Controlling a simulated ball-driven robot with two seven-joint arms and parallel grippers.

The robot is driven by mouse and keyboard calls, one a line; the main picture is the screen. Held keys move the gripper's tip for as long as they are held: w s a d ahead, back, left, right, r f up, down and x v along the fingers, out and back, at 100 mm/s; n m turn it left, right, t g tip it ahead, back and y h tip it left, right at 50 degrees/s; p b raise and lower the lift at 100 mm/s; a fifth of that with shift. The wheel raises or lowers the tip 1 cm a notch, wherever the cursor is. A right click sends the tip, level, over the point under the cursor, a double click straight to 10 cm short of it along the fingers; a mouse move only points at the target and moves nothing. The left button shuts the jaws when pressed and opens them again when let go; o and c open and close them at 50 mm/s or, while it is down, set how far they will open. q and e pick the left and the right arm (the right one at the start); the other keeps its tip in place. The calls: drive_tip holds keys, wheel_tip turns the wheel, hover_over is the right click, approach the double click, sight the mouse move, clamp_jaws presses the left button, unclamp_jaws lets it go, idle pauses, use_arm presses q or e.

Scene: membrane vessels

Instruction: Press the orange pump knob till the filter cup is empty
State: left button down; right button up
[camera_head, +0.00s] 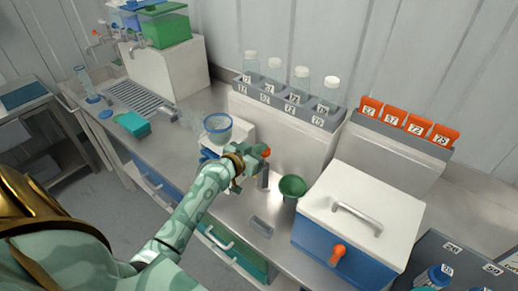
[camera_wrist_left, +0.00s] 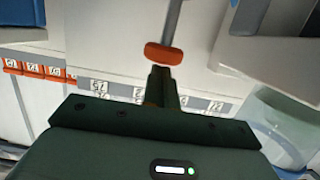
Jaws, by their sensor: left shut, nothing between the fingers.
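The orange pump knob (camera_head: 267,152) shows beside the fingertips of my left gripper (camera_head: 260,162). In the left wrist view the knob (camera_wrist_left: 163,54) sits on a grey rod, just past the tips of my shut, empty left gripper (camera_wrist_left: 161,78). I cannot tell whether they touch. The clear filter cup with a blue rim (camera_head: 218,128) stands left of the gripper; its level is hard to read. A clear vessel, likely this cup, shows at the right of the left wrist view (camera_wrist_left: 285,125). My right gripper is not in view.
A green cup (camera_head: 292,187) stands right of the gripper. A white-lidded blue box (camera_head: 345,225) with an orange knob is further right. Behind is a rack of numbered bottles (camera_head: 290,104) and a row of orange numbered cards (camera_head: 405,122). A teal block (camera_head: 133,124) lies left.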

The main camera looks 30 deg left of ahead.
use_arm(q)
wheel_tip(320, 180, down, 5)
drive_tip(key=b, duration=0.3)
drive_tip(key=shift+s, duration=0.1)
wheel_tip(320, 180, up, 5)
drive_tip(key=p, duration=0.4)
drive_tip(key=shift+f, duration=0.1)
drive_tip(key=p+v, duration=0.1)
drive_tip(key=v, duration=0.8)
drive_tip(key=shift+s, duration=0.45)
